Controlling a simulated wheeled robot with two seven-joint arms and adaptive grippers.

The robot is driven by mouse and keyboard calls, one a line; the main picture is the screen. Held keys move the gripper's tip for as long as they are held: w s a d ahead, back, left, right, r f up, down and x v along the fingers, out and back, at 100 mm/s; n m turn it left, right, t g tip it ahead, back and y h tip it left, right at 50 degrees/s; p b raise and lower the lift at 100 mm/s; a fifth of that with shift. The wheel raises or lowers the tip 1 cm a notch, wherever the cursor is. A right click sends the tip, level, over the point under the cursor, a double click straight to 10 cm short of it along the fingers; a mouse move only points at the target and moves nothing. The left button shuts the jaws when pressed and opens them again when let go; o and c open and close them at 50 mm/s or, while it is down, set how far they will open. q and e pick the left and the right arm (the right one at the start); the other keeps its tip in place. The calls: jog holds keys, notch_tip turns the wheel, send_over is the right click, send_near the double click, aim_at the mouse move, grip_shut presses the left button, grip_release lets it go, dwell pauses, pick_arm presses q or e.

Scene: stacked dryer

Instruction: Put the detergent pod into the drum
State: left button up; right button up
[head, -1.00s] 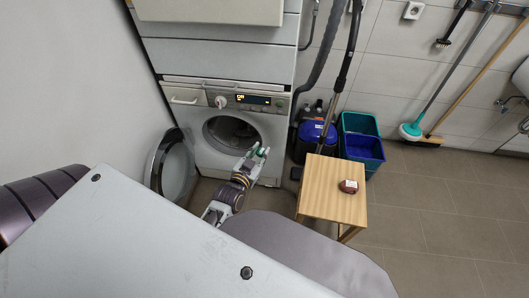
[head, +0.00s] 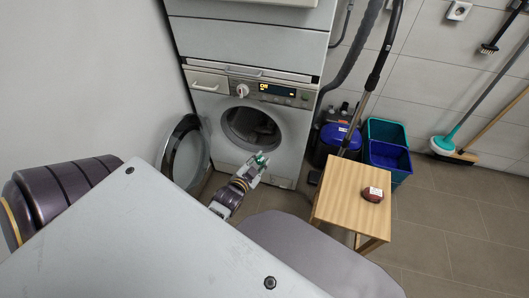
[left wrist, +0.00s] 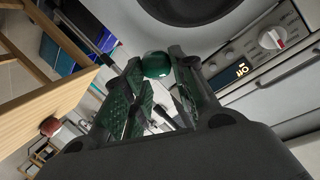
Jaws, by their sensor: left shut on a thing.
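My left gripper (head: 259,161) is shut on a small, shiny dark-green pod (left wrist: 156,65). In the left wrist view the pod sits between the fingertips. In the head view the green pod (head: 262,158) shows small at the tip of the gripper. The gripper is in front of the washing machine (head: 205,105), appearing just below the drum opening (head: 252,128). The drum is open and dark inside, with something greyish in it that I cannot make out. The round door (head: 184,152) is swung open to the left. My right gripper is not in view.
A wooden stool (head: 345,205) stands at the right with a dark red item with a white label (head: 372,194) on it. Behind it are a blue vacuum cleaner (head: 338,140) and teal and blue bins (head: 390,155). A grey wall closes the left side.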

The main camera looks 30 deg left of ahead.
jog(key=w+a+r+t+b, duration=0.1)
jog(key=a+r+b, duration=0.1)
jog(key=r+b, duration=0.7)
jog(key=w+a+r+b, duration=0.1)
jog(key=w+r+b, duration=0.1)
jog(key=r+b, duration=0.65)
pick_arm(q)
jog(key=s+a+f+m, duration=0.2)
jog(key=a+f+m, duration=0.1)
jog(key=f, duration=0.4)
jog(key=s+a+f+m+y+p, duration=0.1)
jog(key=s+a+f+m, duration=0.1)
jog(key=f, duration=0.5)
jog(key=s+a+f+m+y+p, duration=0.1)
jog(key=s+a+f+m, duration=0.1)
jog(key=a+f+m, duration=0.3)
jog(key=shift+s+a+f, duration=0.4)
jog(key=shift+a+f, duration=0.1)
jog(key=shift+f, duration=0.75)
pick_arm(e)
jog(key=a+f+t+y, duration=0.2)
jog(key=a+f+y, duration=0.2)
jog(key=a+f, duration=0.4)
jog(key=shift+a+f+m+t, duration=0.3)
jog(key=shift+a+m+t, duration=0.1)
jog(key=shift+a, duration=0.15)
